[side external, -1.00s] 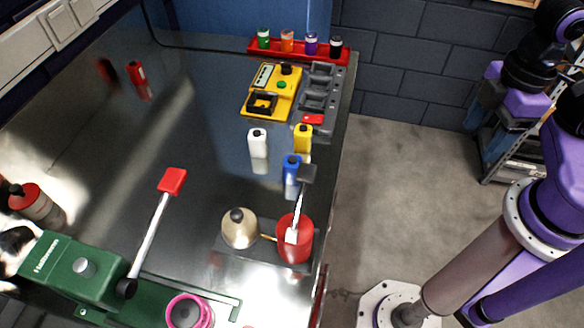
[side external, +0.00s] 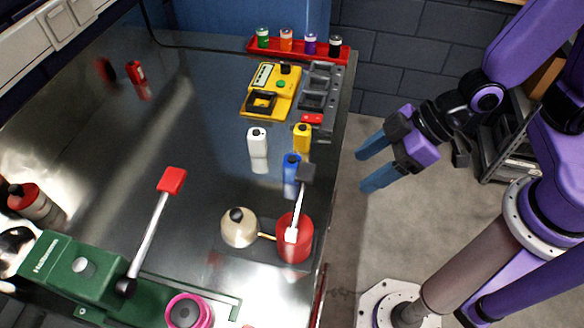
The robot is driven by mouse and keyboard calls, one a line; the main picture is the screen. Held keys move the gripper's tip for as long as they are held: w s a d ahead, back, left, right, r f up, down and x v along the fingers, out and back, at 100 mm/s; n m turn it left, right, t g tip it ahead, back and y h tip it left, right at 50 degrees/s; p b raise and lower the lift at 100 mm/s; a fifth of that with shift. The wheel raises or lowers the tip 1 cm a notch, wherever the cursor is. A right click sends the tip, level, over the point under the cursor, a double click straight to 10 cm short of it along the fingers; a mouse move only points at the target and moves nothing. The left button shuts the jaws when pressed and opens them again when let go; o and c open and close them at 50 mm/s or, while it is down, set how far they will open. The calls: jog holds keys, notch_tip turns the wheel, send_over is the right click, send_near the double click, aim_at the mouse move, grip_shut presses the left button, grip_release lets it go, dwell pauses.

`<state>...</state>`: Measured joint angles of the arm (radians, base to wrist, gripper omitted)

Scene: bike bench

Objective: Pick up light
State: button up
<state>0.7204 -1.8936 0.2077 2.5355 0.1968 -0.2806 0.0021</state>
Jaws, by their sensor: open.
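My gripper (side external: 362,170) is open and empty, with two blue fingers pointing left. It hangs over the floor, right of the bench's right edge, and touches nothing. No object is clearly recognisable as the light. A small red item (side external: 136,72) stands on the bench at the far left, and another small red piece (side external: 312,118) lies by the grey tray at the right edge. I cannot tell whether either is the light.
White (side external: 257,144), yellow (side external: 302,138) and blue (side external: 291,172) bottles stand near the bench's right edge. The bench's middle is clear.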

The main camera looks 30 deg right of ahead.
aim_at(297, 160)
jog(key=w+a+t+y, duration=0.1)
jog(key=w+a, duration=0.1)
jog(key=w+a+f+t+y, duration=0.1)
jog(key=w+t, duration=0.1)
jog(key=shift+w+a+f+m+y, duration=0.1)
jog(key=shift+a+m+y, duration=0.2)
jog(key=shift+a+m, duration=0.1)
jog(key=shift+w+a+r+t+y, duration=0.1)
jog(key=shift+w+a+t+y, duration=0.15)
jog(key=shift+w+t, duration=0.2)
jog(key=shift+w+a+r+t+y, duration=0.15)
jog(key=shift+w+t+y, duration=0.15)
jog(key=shift+t, duration=0.15)
jog(key=shift+x, duration=3.65)
jog(key=c, duration=1.1)
